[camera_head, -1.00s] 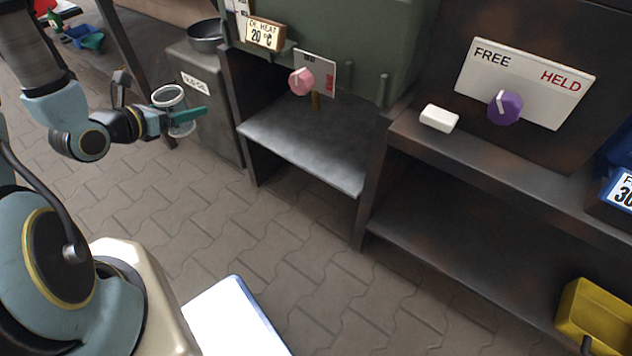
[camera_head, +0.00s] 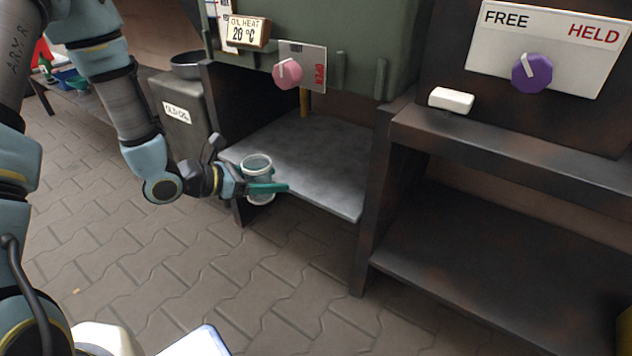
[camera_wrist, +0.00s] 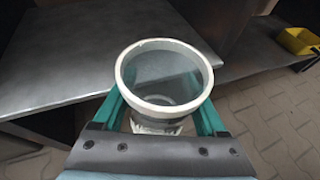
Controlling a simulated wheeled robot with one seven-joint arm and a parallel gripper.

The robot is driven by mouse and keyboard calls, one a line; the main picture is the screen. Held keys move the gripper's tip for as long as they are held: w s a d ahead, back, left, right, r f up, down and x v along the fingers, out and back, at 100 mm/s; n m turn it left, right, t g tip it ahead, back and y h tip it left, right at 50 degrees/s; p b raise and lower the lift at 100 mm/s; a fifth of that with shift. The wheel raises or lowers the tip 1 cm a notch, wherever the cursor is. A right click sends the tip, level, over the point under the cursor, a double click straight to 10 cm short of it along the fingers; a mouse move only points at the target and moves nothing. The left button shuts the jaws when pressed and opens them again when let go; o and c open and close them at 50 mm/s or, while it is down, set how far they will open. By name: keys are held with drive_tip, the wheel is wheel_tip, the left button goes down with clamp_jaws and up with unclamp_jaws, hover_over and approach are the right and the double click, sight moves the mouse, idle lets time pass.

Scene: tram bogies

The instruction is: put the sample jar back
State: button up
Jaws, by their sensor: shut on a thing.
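The sample jar (camera_head: 257,166) is a clear, empty-looking cylinder with a white rim and white base. My gripper (camera_head: 262,188) is shut on it, with a teal finger on each side, and holds it roughly upright. In the head view the jar is at the front left edge of the low grey metal shelf (camera_head: 310,158). In the wrist view the jar (camera_wrist: 165,75) fills the middle, its open mouth facing the camera, and the shelf (camera_wrist: 60,60) lies beyond it to the left. I cannot tell whether the jar is over the shelf or just before its edge.
Above the shelf hangs a green tank with a pink knob (camera_head: 287,73) and an oil heat sign (camera_head: 246,31). A bin labelled OLD OIL (camera_head: 185,110) stands left. Right, a dark bench carries a white block (camera_head: 451,100) below a purple knob (camera_head: 531,73).

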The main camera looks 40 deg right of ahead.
drive_tip(key=b, duration=0.3)
hover_over(318, 184)
drive_tip(key=shift+a, duration=0.4)
drive_tip(key=f, duration=0.1)
drive_tip(key=d+f+b, duration=0.1)
drive_tip(key=f, duration=0.1)
drive_tip(key=shift+f, duration=0.2)
drive_tip(key=shift+a+b, duration=0.1)
drive_tip(key=shift+b, duration=0.2)
drive_tip(key=shift+f, duration=0.2)
drive_tip(key=o, duration=1.4)
drive_tip(key=shift+o, duration=0.2)
